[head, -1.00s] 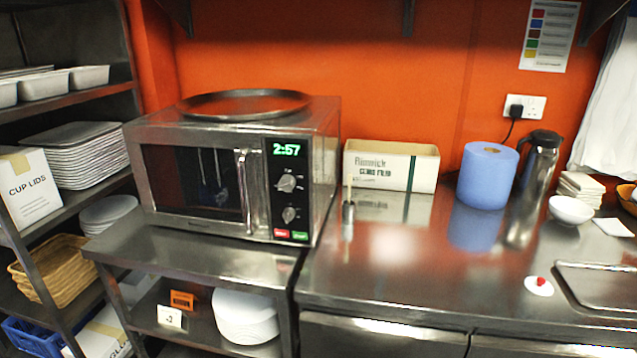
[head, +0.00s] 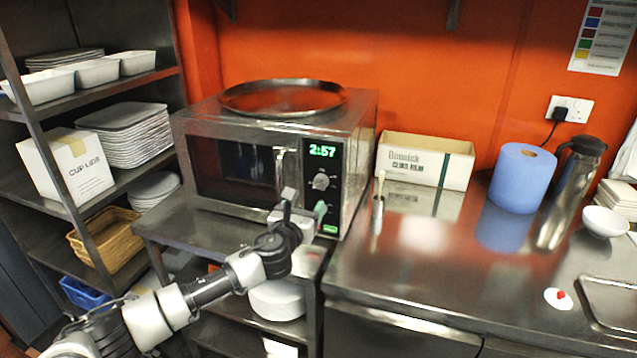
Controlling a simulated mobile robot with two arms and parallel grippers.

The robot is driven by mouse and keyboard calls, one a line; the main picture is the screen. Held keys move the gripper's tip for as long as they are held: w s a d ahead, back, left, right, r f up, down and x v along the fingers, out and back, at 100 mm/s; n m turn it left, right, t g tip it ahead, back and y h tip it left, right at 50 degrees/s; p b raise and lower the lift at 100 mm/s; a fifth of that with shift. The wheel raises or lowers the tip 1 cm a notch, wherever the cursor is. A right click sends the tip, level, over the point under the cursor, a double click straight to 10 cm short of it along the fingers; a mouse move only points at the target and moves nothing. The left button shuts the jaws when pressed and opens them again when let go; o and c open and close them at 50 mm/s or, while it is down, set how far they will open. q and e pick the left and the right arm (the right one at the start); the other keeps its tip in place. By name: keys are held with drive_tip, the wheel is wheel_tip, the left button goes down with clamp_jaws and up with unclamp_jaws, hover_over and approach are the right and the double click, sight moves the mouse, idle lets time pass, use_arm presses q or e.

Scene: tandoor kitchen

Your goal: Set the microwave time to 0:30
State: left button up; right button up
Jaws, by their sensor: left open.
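The microwave (head: 235,160) stands on the steel counter against the orange wall. Its green display (head: 322,151) reads 2:57. The upper knob (head: 321,182) is in plain view below the display. My left gripper (head: 304,204) is open and empty in front of the lower part of the control panel. It hides the lower knob and the red button. The green button (head: 330,229) still shows just below the gripper. I cannot tell whether the gripper touches the panel. The door is shut. My right gripper is not in view.
A round steel tray (head: 283,97) lies on top of the microwave. Right of it stand a cardboard box (head: 425,160), a blue paper roll (head: 522,178) and a steel flask (head: 572,190). A shelf with plates (head: 130,135) is at left. The counter's middle is mostly clear.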

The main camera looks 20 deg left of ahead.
sight(318, 187)
use_arm(q)
drive_tip(key=w, duration=0.8)
drive_tip(key=shift+w+d+f+b, duration=0.15)
drive_tip(key=shift+w+d+b, duration=0.05)
drive_tip(key=shift+w+b, duration=0.2)
drive_tip(key=shift+w, duration=0.8)
drive_tip(key=shift+c, duration=0.3)
drive_tip(key=c, duration=0.8)
drive_tip(key=shift+c, duration=0.2)
